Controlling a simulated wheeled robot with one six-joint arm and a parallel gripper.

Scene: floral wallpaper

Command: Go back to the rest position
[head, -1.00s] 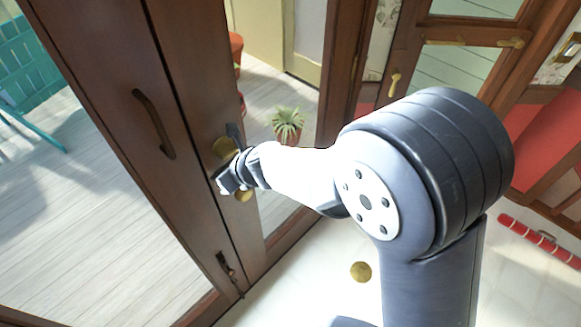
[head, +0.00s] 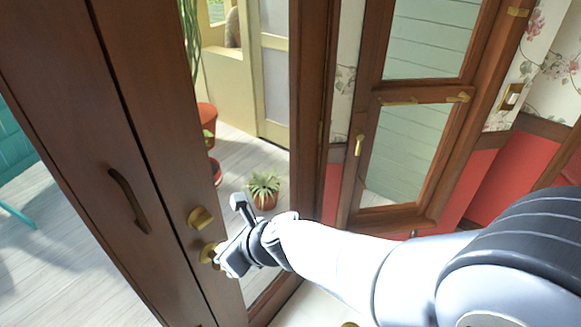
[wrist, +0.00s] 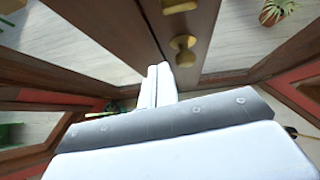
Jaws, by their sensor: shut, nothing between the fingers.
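My gripper (head: 222,262) is at the end of my white and dark arm, in front of the glazed wooden door (head: 150,150) in the head view. Its fingers are close to the lower brass knob (head: 208,254); I cannot tell from the head view whether they touch it. In the wrist view the two pale fingers (wrist: 157,82) lie together with nothing between them. The brass knob (wrist: 183,50) shows beyond them and a little to the right, apart from them. An upper brass fitting (head: 201,217) sits above the knob.
A dark curved handle (head: 130,200) is on the door leaf to the left. Potted plants, one spiky (head: 264,190), stand outside behind the glass. A second glazed wooden door (head: 405,120) and a red-panelled wall (head: 500,175) are to the right.

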